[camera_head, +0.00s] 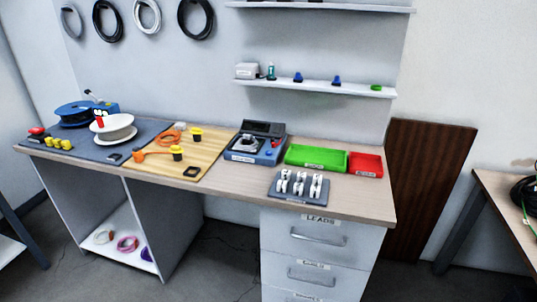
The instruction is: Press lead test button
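A blue tester box (272,156) with a dark raised back stands at the middle of the workbench. It has a grey fixture (246,143) on top and a white label (242,157) on its front, too small to read. I cannot clearly make out which part of it is the lead test button. A red knob or button (37,131) shows on a dark item at the bench's far left, and I cannot tell what it belongs to. Neither of my grippers is in view.
A green tray (316,157) and a red tray (366,165) sit right of the tester. A grey rack (298,198) with white pieces lies before them. Spools, a wooden board (206,150) and orange leads fill the left. Drawers (318,240) stand below; floor space in front looks free.

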